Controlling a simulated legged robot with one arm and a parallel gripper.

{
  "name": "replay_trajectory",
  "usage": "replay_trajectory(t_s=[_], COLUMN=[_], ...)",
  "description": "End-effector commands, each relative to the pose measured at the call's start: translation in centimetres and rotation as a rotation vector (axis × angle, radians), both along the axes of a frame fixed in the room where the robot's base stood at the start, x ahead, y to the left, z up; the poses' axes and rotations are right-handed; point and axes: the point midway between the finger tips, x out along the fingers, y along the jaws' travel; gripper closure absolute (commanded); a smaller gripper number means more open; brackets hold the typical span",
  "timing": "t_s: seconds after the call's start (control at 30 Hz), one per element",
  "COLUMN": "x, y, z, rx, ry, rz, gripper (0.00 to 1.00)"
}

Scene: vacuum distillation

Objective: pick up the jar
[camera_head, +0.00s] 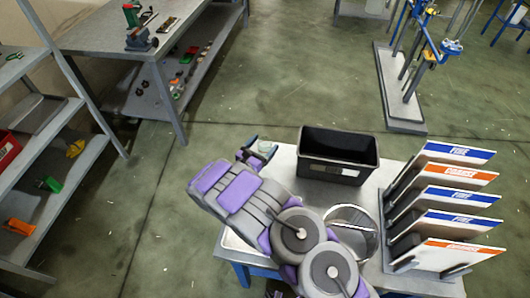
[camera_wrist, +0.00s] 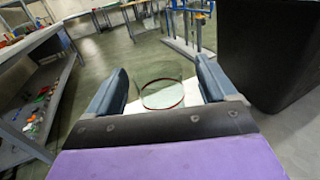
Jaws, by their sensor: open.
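A clear glass jar (camera_wrist: 163,95) with a dark red ring stands between my fingers in the wrist view, on a pale surface. My gripper (camera_wrist: 165,88) is open, with one dark blue finger on each side of the jar. A gap shows on both sides, and neither finger visibly touches it. In the head view my gripper (camera_head: 257,150) is at the far left corner of the light table. The jar is too small and too hidden by my gripper to make out there.
A black bin (camera_head: 338,170) stands close to the right of my gripper; it also shows in the wrist view (camera_wrist: 275,55). A round glass dish (camera_head: 350,222) lies beside my arm. A rack of upright panels (camera_head: 445,205) fills the table's right side.

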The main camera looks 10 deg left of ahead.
Motion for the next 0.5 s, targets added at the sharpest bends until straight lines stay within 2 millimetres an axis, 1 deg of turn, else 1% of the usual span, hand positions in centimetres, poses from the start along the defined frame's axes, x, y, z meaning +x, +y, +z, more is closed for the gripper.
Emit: replay_trajectory(t_s=[0.03,0.23,0.33,0.5], x=[0.6,2.9,3.4,3.5], y=[-0.2,-0.8,-1.0,-1.2], z=[-0.3,-0.2,-0.1,0.0], rx=[0.001,0.001,0.000,0.000], ry=[0.000,-0.001,-0.001,0.000], rz=[-0.003,-0.002,0.001,0.001], gripper=[0.15,0.15,0.15,0.15])
